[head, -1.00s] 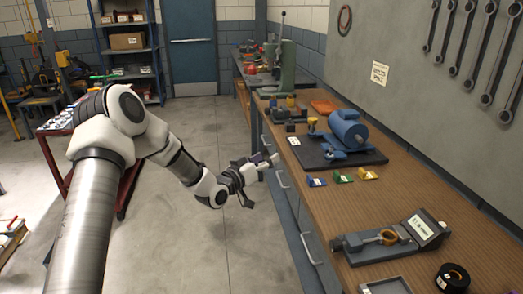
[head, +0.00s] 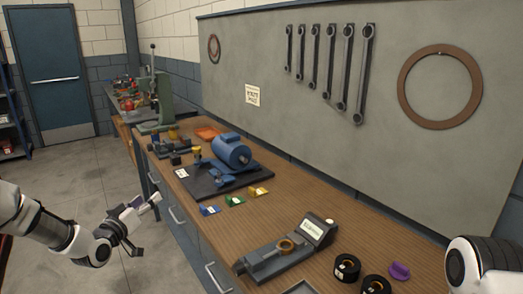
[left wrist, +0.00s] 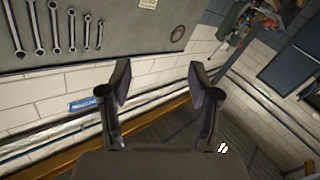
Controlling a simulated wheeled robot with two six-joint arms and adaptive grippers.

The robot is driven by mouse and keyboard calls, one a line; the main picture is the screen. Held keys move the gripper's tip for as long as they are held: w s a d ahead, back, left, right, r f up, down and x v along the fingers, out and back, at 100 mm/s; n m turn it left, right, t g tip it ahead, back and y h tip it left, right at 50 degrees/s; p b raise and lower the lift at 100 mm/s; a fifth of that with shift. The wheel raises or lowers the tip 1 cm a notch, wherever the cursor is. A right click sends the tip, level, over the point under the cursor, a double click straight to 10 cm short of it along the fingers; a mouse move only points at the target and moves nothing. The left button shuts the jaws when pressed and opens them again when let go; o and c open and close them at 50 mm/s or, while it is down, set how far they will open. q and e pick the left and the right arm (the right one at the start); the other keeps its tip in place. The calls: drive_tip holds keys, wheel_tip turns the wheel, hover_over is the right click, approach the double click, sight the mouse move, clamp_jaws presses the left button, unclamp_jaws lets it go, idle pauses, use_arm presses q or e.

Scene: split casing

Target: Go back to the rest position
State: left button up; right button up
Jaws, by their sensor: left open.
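My left gripper (head: 143,214) is at the left of the head view, in the air just off the front of the workbench (head: 330,225). Its fingers are apart and hold nothing. In the left wrist view the two dark fingers (left wrist: 160,95) stand apart with nothing between them; the wall and the hanging wrenches show behind. My right arm shows only as a white and black link at the lower right of the head view; its gripper is out of view.
Open floor (head: 85,190) lies left of the bench.

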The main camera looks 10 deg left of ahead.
use_arm(q)
drive_tip(key=s+d+f+m+g+h, duration=0.1)
drive_tip(key=s+d+f+g, duration=0.3)
drive_tip(key=s+d+f, duration=0.55)
drive_tip(key=s+d+f+m+g+h, duration=0.15)
drive_tip(key=d+f+g, duration=0.4)
drive_tip(key=f, duration=0.95)
drive_tip(key=s+d+f+g+y, duration=0.1)
drive_tip(key=s+d+f+g, duration=0.3)
drive_tip(key=s, duration=0.6)
drive_tip(key=s+d+f+g+y, duration=0.1)
drive_tip(key=s+d+f, duration=0.2)
drive_tip(key=s+f, duration=0.5)
drive_tip(key=s+a+r+g, duration=0.1)
drive_tip(key=s, duration=0.5)
drive_tip(key=s+a+r+g+y, duration=0.1)
drive_tip(key=s+g, duration=0.1)
drive_tip(key=s, duration=0.5)
drive_tip(key=shift+s+a+r, duration=0.2)
drive_tip(key=shift+s+r, duration=0.05)
drive_tip(key=shift+r, duration=0.05)
